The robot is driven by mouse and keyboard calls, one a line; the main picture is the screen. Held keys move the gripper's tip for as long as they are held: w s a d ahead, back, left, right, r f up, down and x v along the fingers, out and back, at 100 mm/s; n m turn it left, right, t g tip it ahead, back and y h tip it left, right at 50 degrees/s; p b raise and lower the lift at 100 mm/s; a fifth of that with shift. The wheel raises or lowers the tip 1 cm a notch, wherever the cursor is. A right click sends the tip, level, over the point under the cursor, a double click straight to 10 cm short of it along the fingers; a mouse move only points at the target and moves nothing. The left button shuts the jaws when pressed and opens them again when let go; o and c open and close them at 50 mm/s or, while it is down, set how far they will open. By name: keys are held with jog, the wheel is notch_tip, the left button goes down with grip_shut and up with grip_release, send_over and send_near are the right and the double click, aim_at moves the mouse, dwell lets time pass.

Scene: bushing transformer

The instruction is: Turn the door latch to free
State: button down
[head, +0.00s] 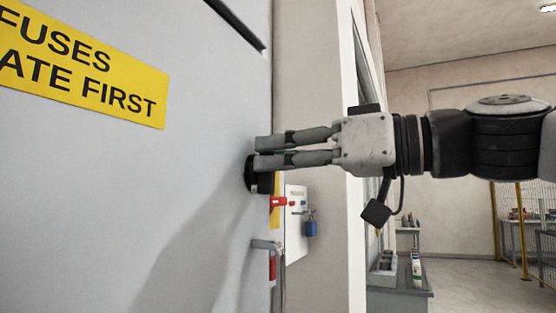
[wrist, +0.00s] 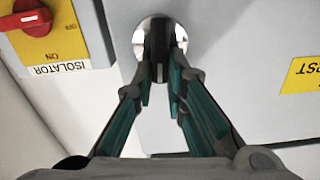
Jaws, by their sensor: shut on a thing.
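The door latch (head: 251,176) is a dark round knob on the grey cabinet door (head: 205,160), near the door's right edge in the head view. My gripper (head: 258,152) reaches in from the right with its fingertips at the latch. In the wrist view, the latch shows as a bright round plate (wrist: 140,36) with a dark upright bar in its middle. My gripper's fingers (wrist: 160,80) are shut on that bar, one on each side. The fingertips hide part of the latch.
A red isolator switch on a yellow plate (wrist: 45,35) sits beside the latch in the wrist view. A yellow warning sign (head: 90,75) is on the door. A bench (head: 405,295) stands behind.

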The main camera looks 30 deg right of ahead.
jog(key=m+b, duration=0.1)
jog(key=m, duration=0.4)
jog(key=d+f+m+b, duration=0.1)
jog(key=m, duration=0.5)
jog(key=w+f+m+b, duration=0.1)
jog(key=m, duration=0.4)
jog(key=shift+w+d+f, duration=0.1)
jog(key=shift+d+f, duration=0.05)
jog(key=shift+m, duration=0.5)
jog(key=c, duration=1.6)
grip_release()
jog(key=v, duration=1.2)
